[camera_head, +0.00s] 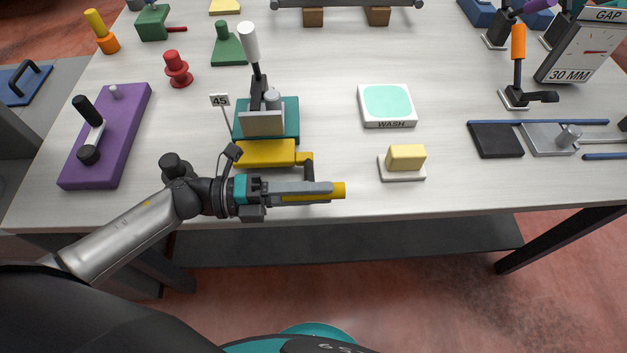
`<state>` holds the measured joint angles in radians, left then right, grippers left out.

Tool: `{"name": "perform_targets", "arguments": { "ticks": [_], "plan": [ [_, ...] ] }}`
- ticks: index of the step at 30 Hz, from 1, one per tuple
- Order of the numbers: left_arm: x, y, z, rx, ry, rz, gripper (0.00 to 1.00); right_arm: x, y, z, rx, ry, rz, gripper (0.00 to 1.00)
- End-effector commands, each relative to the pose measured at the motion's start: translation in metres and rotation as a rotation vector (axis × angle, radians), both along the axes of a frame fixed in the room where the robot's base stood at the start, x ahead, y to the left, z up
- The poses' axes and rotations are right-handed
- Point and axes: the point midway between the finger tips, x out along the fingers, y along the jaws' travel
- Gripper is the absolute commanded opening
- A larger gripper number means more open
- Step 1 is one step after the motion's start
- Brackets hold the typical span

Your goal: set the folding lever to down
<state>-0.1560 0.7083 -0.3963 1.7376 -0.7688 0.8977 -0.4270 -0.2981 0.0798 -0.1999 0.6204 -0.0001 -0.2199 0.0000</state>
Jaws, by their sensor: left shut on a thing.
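A yellow block (265,153) lies near the table's front edge, with a dark link (309,170) coming off its right end toward the front. My left gripper (312,190) lies across the front of this block, its fingers pointing right. It is shut on a yellow handle (339,190), whose end sticks out beyond the fingertips. The handle looks joined to the block by the dark link, so I take this as the folding lever; the fingers hide much of the handle. It lies low and about level. My right gripper is not in view.
Behind the block, a teal base (291,112) carries an upright white-handled lever (249,42). A purple base (127,120) with a black crank stands left. Table front centre-right is clear.

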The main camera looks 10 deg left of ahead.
Motion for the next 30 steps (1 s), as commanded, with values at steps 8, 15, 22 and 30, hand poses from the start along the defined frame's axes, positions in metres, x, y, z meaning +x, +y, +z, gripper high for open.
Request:
{"name": "perform_targets", "arguments": {
  "ticks": [8, 15, 22, 30],
  "plan": [
    [0.0, 0.001, -0.017, 0.0, 0.007, 0.008, 0.0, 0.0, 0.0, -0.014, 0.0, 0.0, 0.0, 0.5],
    [-0.001, 0.001, -0.021, 0.0, 0.009, 0.007, 0.0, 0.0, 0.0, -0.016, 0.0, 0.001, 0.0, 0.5],
    [-0.002, 0.0, -0.022, 0.001, 0.013, 0.006, 0.0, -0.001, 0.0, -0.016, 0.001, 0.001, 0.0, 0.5],
    [-0.002, 0.0, -0.022, 0.001, 0.013, 0.004, 0.55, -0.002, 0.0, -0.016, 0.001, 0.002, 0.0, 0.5]
  ]
}}
